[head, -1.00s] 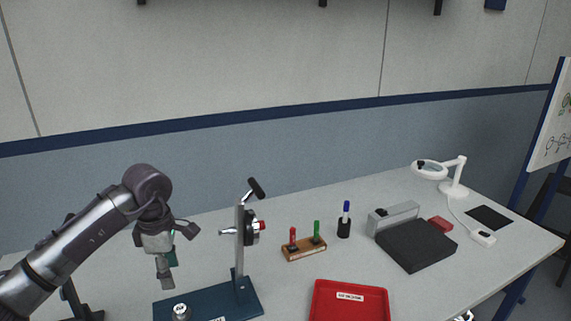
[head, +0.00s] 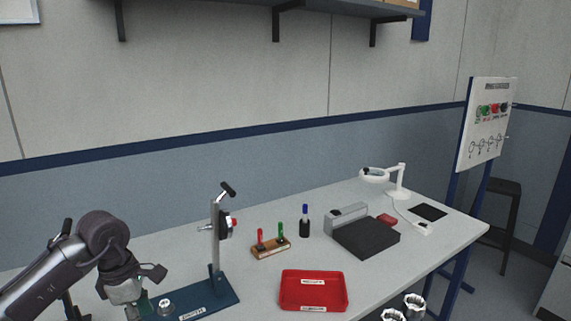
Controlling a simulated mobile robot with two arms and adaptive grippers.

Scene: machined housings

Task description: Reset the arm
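My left gripper (head: 143,293) comes in from the left in the head view, low over the left part of the table. It is beside the left end of the blue base of an upright stand (head: 217,250) with a lever on top. Its fingers partly overlap and the lower part is close to the base, so whether it is open or shut is unclear. A small metal round part (head: 165,306) sits on the blue base just right of the gripper.
A red tray (head: 313,306) lies at the table's front. Behind it are a wooden holder with red and green pieces (head: 270,248), a blue-capped pen holder (head: 305,227), a black pad (head: 366,238) and a magnifier lamp (head: 400,180). Metal housings (head: 414,306) show at the bottom edge.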

